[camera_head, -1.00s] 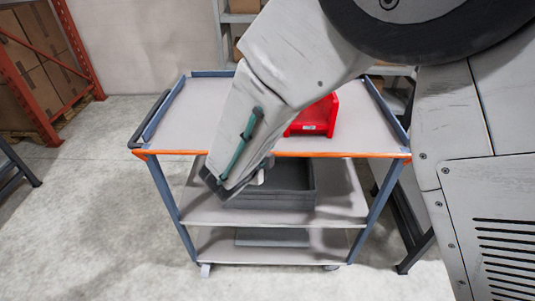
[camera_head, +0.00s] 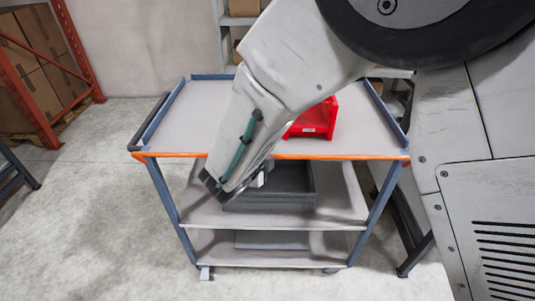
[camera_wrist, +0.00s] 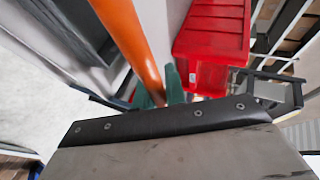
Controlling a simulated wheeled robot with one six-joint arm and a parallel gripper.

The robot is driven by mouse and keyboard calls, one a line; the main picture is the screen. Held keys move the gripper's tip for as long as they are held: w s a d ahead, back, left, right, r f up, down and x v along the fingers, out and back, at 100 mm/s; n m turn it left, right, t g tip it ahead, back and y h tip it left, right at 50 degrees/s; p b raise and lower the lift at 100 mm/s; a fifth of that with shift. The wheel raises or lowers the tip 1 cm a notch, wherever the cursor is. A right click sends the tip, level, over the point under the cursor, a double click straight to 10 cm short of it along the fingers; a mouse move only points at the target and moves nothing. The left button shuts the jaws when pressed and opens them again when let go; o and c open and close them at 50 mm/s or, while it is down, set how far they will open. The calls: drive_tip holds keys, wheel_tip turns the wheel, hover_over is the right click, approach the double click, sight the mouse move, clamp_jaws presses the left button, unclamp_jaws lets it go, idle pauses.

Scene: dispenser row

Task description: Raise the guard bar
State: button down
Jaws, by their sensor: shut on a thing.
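The guard bar (camera_head: 340,156) is an orange bar along the front edge of the trolley's top shelf, level with it. In the wrist view the orange bar (camera_wrist: 128,35) runs from the top edge down to my gripper. My gripper (camera_wrist: 160,90) has green fingers on either side of the bar and is shut on it. In the head view, my arm's last link crosses in front of the bar left of its middle, hiding that stretch and my fingertips.
The trolley's top shelf (camera_head: 190,125) holds a red bin (camera_head: 318,118). A dark grey crate (camera_head: 290,185) stands on the middle shelf below. Orange racking with boxes (camera_head: 45,85) is at the left.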

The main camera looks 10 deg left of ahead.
drive_tip(key=shift+d+f, duration=0.1)
drive_tip(key=shift+f, duration=0.1)
drive_tip(key=c, duration=1.5)
unclamp_jaws()
drive_tip(key=shift+o, duration=0.2)
drive_tip(key=shift+r, duration=0.1)
drive_tip(key=r+v, duration=0.1)
drive_tip(key=v, duration=0.7)
drive_tip(key=shift+a+r, duration=0.25)
drive_tip(key=shift+r, duration=0.05)
